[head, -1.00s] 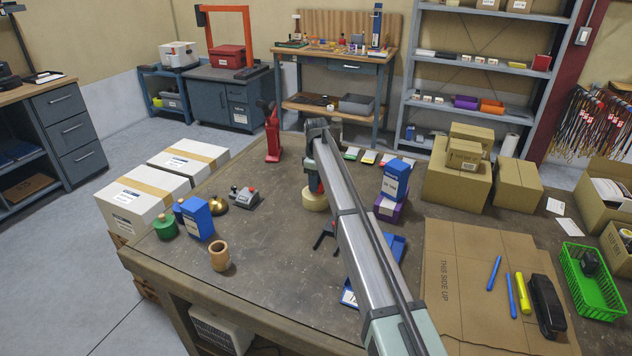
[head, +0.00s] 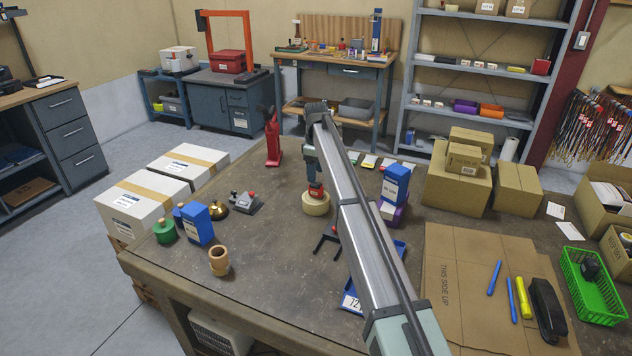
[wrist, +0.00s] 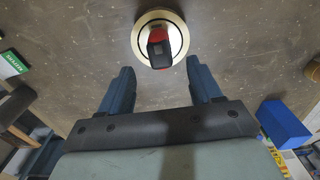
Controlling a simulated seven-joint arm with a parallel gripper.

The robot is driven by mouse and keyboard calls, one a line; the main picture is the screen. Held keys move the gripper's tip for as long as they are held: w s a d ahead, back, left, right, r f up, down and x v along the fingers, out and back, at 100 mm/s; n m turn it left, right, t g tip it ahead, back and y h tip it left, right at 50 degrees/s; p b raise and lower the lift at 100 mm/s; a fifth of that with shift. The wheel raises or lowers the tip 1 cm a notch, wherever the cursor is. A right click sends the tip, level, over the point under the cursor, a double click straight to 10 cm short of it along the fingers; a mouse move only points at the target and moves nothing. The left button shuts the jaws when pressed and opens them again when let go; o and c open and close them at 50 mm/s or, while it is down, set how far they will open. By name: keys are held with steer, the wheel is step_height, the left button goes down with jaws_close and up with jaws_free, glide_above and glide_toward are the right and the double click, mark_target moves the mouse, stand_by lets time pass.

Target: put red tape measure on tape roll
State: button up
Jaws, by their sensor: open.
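The tape roll (head: 316,204) is a cream ring lying flat on the workbench, left of my arm in the head view. The red tape measure (head: 316,189) rests on top of the roll. In the wrist view the red and black tape measure (wrist: 159,48) sits within the outline of the pale roll (wrist: 141,27), resting across its middle. My gripper (wrist: 158,75) is open, its two blue fingers apart and empty. The fingertips are clear of the tape measure, which lies just beyond them in the wrist view.
A blue box (head: 396,182) stands right of my arm. A red bottle-like tool (head: 272,140) stands behind left. A wooden cup (head: 219,262) and another blue box (head: 197,223) are at the left. The bench between the cup and the roll is mostly clear.

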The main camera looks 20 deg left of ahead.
mark_target(316, 184)
step_height(316, 184, up, 6)
steer(key=shift+f, duration=0.15)
stand_by(0.6)
